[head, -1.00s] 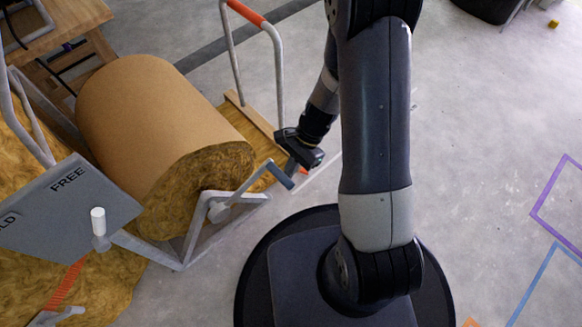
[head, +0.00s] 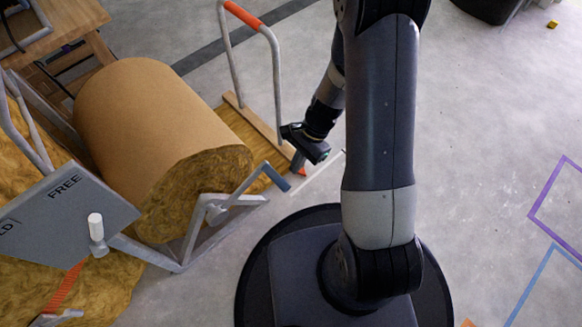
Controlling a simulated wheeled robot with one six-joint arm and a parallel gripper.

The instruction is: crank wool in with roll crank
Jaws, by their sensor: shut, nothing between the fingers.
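A large roll of yellow-brown wool (head: 205,178) wrapped in brown paper lies in a grey metal frame at the left. The roll crank (head: 240,190) is a grey arm at the roll's near end, with a blue-grey handle (head: 276,177) pointing to the lower right. My gripper (head: 297,168) is shut and empty, pointing down just above and right of the handle. From this angle I cannot tell whether it touches the handle.
A grey panel (head: 68,205) marked FREE, with a white knob (head: 96,226), stands at the left. A grey hoop with an orange grip (head: 243,15) rises behind the crank. A wooden table (head: 70,22) is at the upper left. The floor at right is open, with purple and blue outlines.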

